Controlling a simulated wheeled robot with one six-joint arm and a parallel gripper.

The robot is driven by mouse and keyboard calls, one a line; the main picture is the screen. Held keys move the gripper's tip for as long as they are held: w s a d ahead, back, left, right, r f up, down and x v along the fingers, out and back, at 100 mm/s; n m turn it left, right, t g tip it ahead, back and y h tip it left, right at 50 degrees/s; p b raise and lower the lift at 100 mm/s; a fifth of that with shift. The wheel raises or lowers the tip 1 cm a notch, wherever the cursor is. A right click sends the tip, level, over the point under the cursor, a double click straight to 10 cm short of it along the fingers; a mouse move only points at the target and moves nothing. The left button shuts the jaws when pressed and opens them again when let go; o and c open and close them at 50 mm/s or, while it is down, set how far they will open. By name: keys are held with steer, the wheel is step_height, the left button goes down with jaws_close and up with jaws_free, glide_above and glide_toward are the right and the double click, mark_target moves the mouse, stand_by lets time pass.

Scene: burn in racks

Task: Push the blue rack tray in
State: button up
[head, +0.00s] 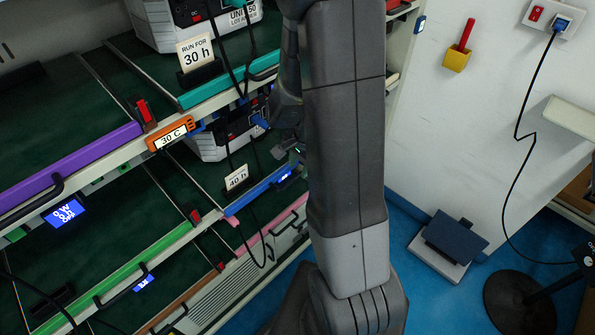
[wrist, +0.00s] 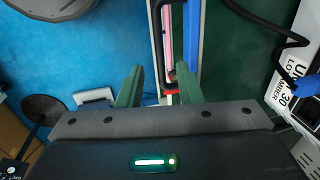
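The blue rack tray (head: 255,194) is on the middle right of the rack in the head view, with a dark green bed, a "40 h" card (head: 237,178) and a small lit display at its right end. Its blue front edge (wrist: 194,38) also shows in the wrist view, running up from near my right finger. My gripper (wrist: 160,87) has two green fingers spread apart with no object held between them. The tray edge and a pink strip are seen beyond the gap; contact cannot be told. In the head view my arm hides most of the gripper and the tray's right end.
Teal (head: 225,85), purple (head: 70,168), green (head: 120,270) and pink (head: 280,222) trays surround it. A white device (head: 225,135) with cables stands behind the card. Black cables hang over the front edge. Blue floor (wrist: 70,50) is open beside the rack; a round-based stand (head: 520,300) is farther right.

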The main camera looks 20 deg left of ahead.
mark_target(297, 178)
steer(key=shift+w+a+f, duration=0.1)
steer(key=shift+a+f, duration=0.1)
steer(key=shift+f, duration=0.75)
steer(key=shift+w+a+f, duration=0.1)
steer(key=shift+a+f, duration=0.1)
steer(key=shift+f, duration=0.75)
steer(key=shift+c, duration=0.3)
jaws_close()
